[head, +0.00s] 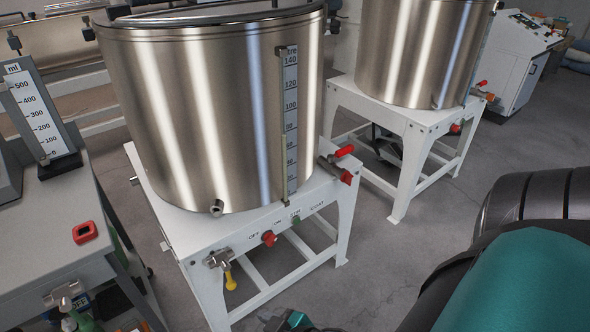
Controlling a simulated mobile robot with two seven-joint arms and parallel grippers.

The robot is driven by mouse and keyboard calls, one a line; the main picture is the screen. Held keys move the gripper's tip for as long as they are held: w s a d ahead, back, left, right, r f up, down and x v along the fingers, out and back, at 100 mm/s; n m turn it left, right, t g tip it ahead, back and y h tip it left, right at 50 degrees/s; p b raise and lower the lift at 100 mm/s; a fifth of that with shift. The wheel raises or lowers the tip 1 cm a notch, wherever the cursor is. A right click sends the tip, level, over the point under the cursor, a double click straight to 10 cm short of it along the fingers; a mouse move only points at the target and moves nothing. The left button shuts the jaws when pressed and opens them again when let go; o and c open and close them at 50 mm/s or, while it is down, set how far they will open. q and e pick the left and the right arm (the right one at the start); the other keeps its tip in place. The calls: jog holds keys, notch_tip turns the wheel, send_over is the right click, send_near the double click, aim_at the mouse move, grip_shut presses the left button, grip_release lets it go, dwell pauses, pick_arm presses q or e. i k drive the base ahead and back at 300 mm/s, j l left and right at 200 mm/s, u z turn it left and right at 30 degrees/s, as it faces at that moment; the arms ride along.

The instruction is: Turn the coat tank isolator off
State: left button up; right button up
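The nearer steel tank (200,110) stands on a white frame, with a litre scale on its side. The frame's front panel carries small lettering that seems to read OFF, ON, a blurred word and COAT. A red rotary isolator knob (268,239) sits below OFF and ON; its exact setting is too small to tell. A green button (296,220) is to its right. My teal and black right arm (530,285) fills the lower right. A small dark and teal part at the bottom edge may be a gripper tip, well below the knob; its fingers are cut off.
A valve with a yellow handle (230,280) hangs left of the knob, and a red-handled valve (343,152) juts out at the frame's right corner. A second tank (415,50) stands behind. A grey bench (45,235) is at left. Floor between the near frame and my arm is clear.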

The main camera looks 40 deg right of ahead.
aim_at(270, 238)
jog(key=j+z, duration=0.1)
jog(key=z, duration=0.3)
jog(key=j+z, duration=0.1)
jog(key=z, duration=0.3)
jog(key=k+z, duration=0.1)
jog(key=z, duration=0.35)
jog(key=k+j, duration=0.55)
jog(key=i+l+u, duration=0.1)
jog(key=i, duration=0.35)
jog(key=i+l+u, duration=0.15)
jog(key=i, duration=0.3)
jog(key=i+l+u, duration=0.1)
jog(key=i+l, duration=0.25)
jog(key=i, duration=0.1)
